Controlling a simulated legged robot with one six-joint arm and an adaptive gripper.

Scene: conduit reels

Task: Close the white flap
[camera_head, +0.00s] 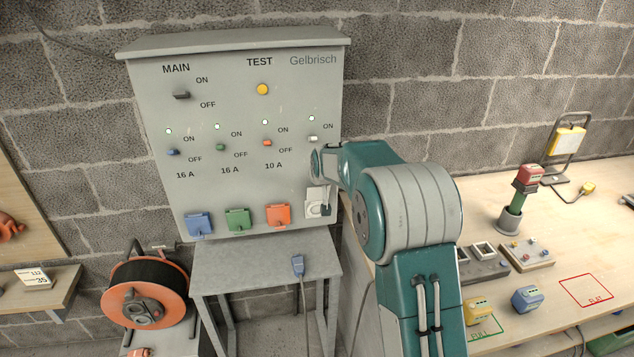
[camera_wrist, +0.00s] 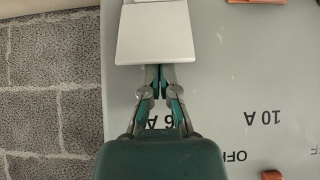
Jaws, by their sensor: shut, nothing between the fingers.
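The white flap (camera_head: 316,194) belongs to the rightmost socket at the bottom of the grey panel. In the head view it stands raised, with the pale round socket face (camera_head: 313,210) showing below it. In the wrist view the flap (camera_wrist: 152,40) is a pale plate at top centre, its wider edge toward me. My gripper (camera_wrist: 160,68) is shut and empty, its fingertips right at that edge. I cannot tell whether they touch it. In the head view my arm largely hides the gripper, just right of the flap.
Blue (camera_head: 199,223), green (camera_head: 237,219) and orange (camera_head: 278,214) flaps sit left of the white one. A grey table (camera_head: 265,258) with a blue plug (camera_head: 298,265) stands below. A cable reel (camera_head: 147,303) is at left; a wooden bench (camera_head: 590,220) with devices is at right.

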